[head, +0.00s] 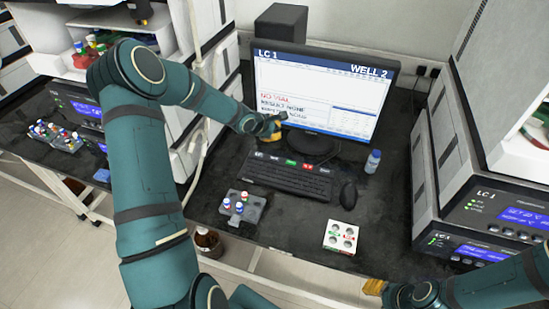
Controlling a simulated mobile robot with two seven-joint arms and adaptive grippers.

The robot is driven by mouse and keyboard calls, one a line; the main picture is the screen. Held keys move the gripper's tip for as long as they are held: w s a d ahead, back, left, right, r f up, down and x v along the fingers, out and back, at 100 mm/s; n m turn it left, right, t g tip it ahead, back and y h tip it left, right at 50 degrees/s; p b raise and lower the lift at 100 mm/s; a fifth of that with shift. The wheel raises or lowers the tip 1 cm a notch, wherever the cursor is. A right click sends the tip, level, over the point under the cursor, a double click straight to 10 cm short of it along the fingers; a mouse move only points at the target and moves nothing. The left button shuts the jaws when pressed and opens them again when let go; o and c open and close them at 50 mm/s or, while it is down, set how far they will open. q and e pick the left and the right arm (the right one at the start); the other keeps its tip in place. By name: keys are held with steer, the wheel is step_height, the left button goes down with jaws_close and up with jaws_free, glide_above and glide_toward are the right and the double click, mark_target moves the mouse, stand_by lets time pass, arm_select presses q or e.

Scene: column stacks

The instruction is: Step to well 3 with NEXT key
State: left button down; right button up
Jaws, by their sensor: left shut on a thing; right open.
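The monitor (310,95) shows "LC 1", "WELL 2" and, in red, "NO VIAL". The keyboard (285,178) lies in front of it. A row of labelled keys (291,162) runs along its back edge, among them a green and a red one; the labels are too small to read. My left gripper (273,127) is in front of the monitor's lower left, above the back of the keyboard. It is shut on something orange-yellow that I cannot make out.
A mouse (348,195) and a blue-capped bottle (373,161) are right of the keyboard. A grey vial rack (242,208) and a white well tray (341,237) stand at the front. Instrument stacks (490,215) border the right. Some dark bench top is clear between them.

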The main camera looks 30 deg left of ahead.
arm_select(q)
steer(key=shift+r+n, duration=0.15)
steer(key=shift+n, duration=0.85)
steer(key=b, duration=0.8)
glide_above(275, 157)
steer(key=f, duration=0.7)
steer(key=shift+w+a+f, duration=0.15)
steer(key=shift+w+f, duration=0.1)
steer(key=shift+f, duration=0.05)
steer(key=shift+f+b, duration=0.35)
steer(key=shift+f, duration=0.3)
steer(key=shift+f, duration=0.4)
